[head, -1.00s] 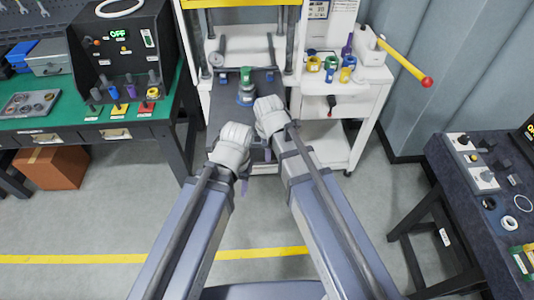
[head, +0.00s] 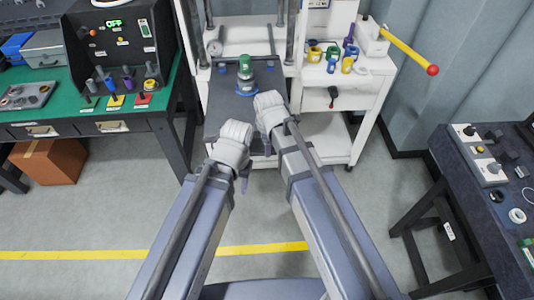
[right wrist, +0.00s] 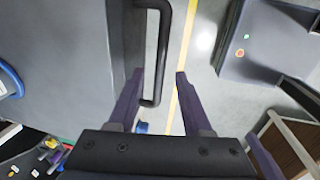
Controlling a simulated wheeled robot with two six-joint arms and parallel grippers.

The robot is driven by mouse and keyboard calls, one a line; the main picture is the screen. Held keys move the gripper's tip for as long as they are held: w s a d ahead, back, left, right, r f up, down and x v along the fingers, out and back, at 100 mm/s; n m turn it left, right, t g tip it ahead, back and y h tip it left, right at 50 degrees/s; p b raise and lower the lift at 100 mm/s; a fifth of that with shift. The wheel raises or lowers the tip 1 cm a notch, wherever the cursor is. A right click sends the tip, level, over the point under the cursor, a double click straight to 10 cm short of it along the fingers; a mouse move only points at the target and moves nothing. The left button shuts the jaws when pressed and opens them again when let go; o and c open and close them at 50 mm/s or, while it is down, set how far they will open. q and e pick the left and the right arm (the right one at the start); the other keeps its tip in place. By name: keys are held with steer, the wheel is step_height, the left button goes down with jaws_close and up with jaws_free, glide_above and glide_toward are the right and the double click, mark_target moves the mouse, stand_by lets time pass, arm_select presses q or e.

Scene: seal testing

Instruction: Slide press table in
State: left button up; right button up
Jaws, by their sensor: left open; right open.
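The press table (head: 222,108) is a dark grey plate in the head view, extending toward me from the white press frame. A green and blue round part (head: 245,75) stands on it. My left gripper (head: 244,183) is at the table's near edge, its fingers mostly hidden by its wrist. My right gripper (right wrist: 159,72) is open in the right wrist view, with a black bar handle (right wrist: 164,45) between its fingers, nearer the left finger. The handle is along the edge of a grey plate (right wrist: 60,75), and I see no grip on it.
A white cart (head: 345,118) with coloured rings and a yellow lever (head: 405,50) stands right of the press. A green-topped bench (head: 60,112) is at left, with a cardboard box (head: 48,162) below. A dark bench (head: 470,170) is at right. The floor between is clear.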

steer(key=shift+w+f+b, duration=0.15)
steer(key=shift+f+b, duration=0.55)
steer(key=shift+f, duration=0.15)
steer(key=shift+w+f+b, duration=0.15)
steer(key=shift+f+b, duration=0.5)
steer(key=shift+f, duration=0.2)
jaws_close()
stand_by(0.3)
